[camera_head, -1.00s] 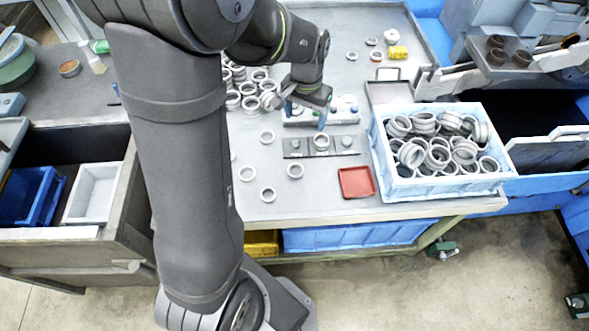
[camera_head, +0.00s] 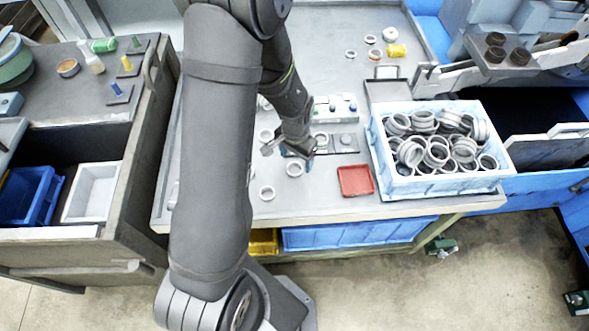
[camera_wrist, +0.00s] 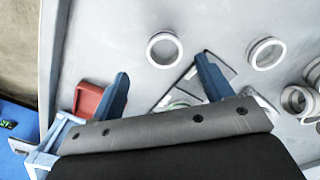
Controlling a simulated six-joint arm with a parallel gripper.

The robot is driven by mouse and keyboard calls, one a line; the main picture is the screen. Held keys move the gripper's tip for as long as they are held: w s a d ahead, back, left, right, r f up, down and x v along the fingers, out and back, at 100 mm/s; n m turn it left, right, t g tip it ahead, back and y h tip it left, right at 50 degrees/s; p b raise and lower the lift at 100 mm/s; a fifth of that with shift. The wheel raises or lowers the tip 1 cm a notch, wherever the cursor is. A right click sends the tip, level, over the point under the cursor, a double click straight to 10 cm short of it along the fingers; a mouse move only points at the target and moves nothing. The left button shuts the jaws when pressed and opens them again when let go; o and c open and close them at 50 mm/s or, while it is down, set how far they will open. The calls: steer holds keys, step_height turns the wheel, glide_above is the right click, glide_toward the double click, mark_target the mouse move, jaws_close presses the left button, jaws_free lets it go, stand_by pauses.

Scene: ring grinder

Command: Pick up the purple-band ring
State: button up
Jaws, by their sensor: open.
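My gripper (camera_head: 296,157) is open and empty, pointing down over the front of the work table. A loose grey ring (camera_head: 294,175) lies on the table close to the fingertips, and another (camera_head: 267,198) lies nearer the front edge. In the wrist view my gripper (camera_wrist: 162,65) has its two blue fingers spread apart. A grey ring (camera_wrist: 149,52) shows just beyond the gap between the fingertips, and a second ring (camera_wrist: 252,55) lies to the right. My arm hides part of the table's left side.
A light-blue bin (camera_head: 445,184) full of grey rings stands at the right. A red tray (camera_head: 356,180) lies left of it. Small rings and a yellow part (camera_head: 397,51) lie at the back.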

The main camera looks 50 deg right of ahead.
mark_target(295, 172)
steer(key=shift+w+d+f, duration=0.1)
steer(key=shift+w+f, duration=0.1)
steer(key=shift+f, duration=1.25)
steer(key=shift+w+d+f, duration=0.1)
steer(key=shift+w+f, duration=0.05)
steer(key=shift+f, duration=1.3)
steer(key=c, duration=1.1)
steer(key=shift+r, duration=0.15)
steer(key=shift+c, duration=0.2)
